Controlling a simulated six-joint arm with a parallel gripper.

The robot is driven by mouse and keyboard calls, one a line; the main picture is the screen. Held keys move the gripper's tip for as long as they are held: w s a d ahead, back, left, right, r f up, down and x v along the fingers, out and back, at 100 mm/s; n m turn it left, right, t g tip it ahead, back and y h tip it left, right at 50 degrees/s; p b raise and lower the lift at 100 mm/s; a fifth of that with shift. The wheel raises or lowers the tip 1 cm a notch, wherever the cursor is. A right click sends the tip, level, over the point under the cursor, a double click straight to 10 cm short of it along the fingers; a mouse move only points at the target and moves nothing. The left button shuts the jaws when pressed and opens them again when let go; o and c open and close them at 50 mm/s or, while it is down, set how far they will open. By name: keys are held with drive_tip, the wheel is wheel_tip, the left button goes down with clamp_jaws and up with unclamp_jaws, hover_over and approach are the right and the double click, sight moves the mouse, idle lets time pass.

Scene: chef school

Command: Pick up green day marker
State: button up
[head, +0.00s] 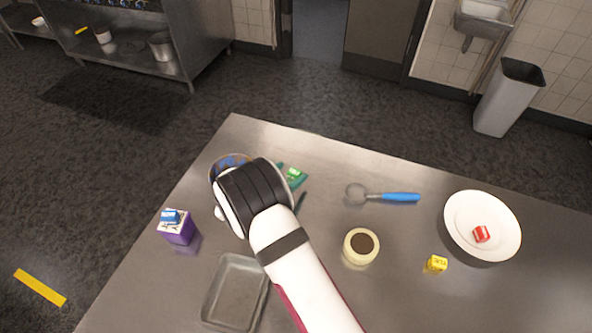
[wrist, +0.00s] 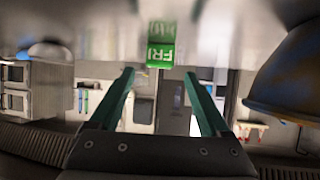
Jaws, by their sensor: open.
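The green day marker (head: 293,174) lies on the steel table, just beyond the end of my arm in the head view. In the wrist view the marker (wrist: 160,45) shows green faces, one with the letters FRI, near the top centre. My gripper (wrist: 159,74) is open, with its two teal fingers spread to either side of the marker's line. The marker appears ahead of the fingertips, and nothing is held. In the head view my wrist hides most of the gripper, and only bits of teal show near the marker.
A blue bowl (head: 228,160) stands close left of the marker; its side looms in the wrist view (wrist: 290,80). A purple carton (head: 178,232) bears a blue marker (head: 171,217).

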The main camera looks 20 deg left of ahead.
sight(294, 172)
drive_tip(key=x, duration=0.3)
drive_tip(key=shift+f, duration=0.45)
clamp_jaws()
